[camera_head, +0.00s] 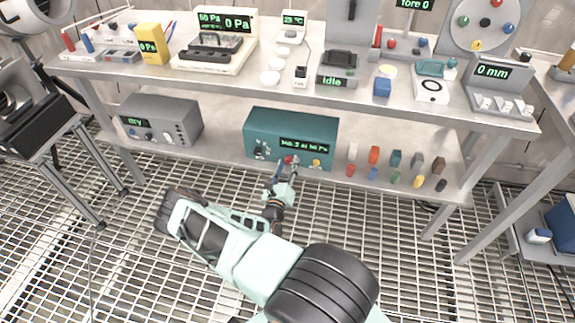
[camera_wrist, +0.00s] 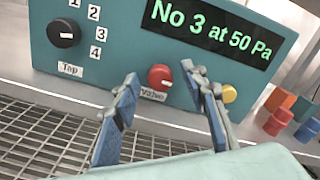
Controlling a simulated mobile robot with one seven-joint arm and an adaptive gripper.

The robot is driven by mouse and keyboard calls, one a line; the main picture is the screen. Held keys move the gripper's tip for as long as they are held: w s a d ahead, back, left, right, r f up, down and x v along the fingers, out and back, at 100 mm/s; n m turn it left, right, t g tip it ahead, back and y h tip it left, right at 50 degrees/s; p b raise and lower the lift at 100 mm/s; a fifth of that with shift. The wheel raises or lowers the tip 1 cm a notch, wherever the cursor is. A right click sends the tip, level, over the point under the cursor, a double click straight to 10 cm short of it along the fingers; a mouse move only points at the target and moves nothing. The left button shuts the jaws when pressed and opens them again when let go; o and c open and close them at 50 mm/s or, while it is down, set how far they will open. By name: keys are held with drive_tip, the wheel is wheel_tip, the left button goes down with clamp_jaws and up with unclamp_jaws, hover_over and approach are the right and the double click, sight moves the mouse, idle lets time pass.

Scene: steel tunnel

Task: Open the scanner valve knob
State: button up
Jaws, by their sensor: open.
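The teal scanner box (camera_head: 262,122) stands on the lower shelf of the bench, and its display reads "No 3 at 50 Pa" in the wrist view. The red valve knob (camera_wrist: 160,77) is on its front panel, above a label reading "Valve". Its pale pointer mark lies roughly level, tilted slightly. My gripper (camera_wrist: 160,92) is open, with its two blue-grey fingers either side of the knob in the picture. No finger visibly touches the knob. In the head view my gripper (camera_head: 286,170) is close in front of the box and partly covers the knob.
A black knob (camera_wrist: 64,33) labelled "Tap", with numbers 1 to 4, is left of the valve. A yellow button (camera_wrist: 229,94) is to the right, near my right finger. Several small coloured blocks (camera_head: 374,155) stand on the shelf at right. A grey box (camera_head: 160,122) is at left.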

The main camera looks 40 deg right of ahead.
drive_tip(key=v, duration=1.2)
